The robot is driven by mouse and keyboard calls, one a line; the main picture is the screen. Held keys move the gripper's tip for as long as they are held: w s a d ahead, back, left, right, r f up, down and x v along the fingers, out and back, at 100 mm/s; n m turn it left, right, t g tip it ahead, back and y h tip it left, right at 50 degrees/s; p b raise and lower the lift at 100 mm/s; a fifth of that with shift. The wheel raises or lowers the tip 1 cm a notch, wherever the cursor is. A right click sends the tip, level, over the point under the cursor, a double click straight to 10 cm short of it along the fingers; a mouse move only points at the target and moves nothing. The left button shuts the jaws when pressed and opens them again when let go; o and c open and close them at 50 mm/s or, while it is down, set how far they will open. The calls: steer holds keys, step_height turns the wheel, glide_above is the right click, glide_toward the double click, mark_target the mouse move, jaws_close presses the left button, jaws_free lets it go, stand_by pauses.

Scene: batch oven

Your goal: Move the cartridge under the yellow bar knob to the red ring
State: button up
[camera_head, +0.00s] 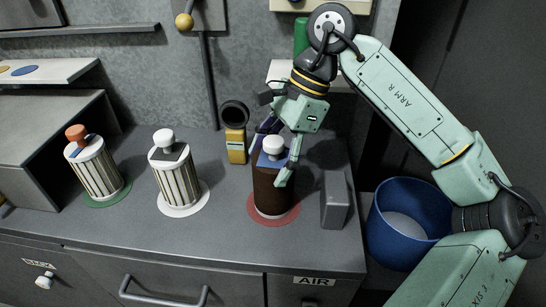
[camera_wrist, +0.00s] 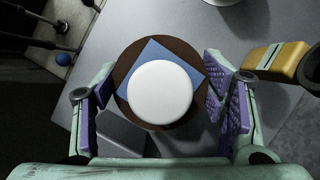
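A brown cartridge (camera_head: 272,192) with a blue diamond plate and a round white knob (camera_head: 272,145) stands upright on the red ring (camera_head: 259,216). The wrist view looks down on its white knob (camera_wrist: 160,92) and blue plate (camera_wrist: 150,55). My gripper (camera_head: 275,160) is low over it, one finger on each side of its upper part. The fingers are very near its sides; whether they press on it I cannot tell. My gripper (camera_wrist: 160,95) also spans the cartridge in the wrist view. I see no yellow bar knob on any cartridge.
A striped cartridge (camera_head: 176,184) with a white knob stands on a white ring, and one with an orange knob (camera_head: 96,176) on a green ring. A yellow piece with a black ring (camera_head: 236,143) is behind. A grey block (camera_head: 335,200) and blue bin (camera_head: 395,245) are right.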

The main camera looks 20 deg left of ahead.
steer(key=o, duration=0.5)
steer(key=shift+r, duration=0.1)
steer(key=v, duration=1.2)
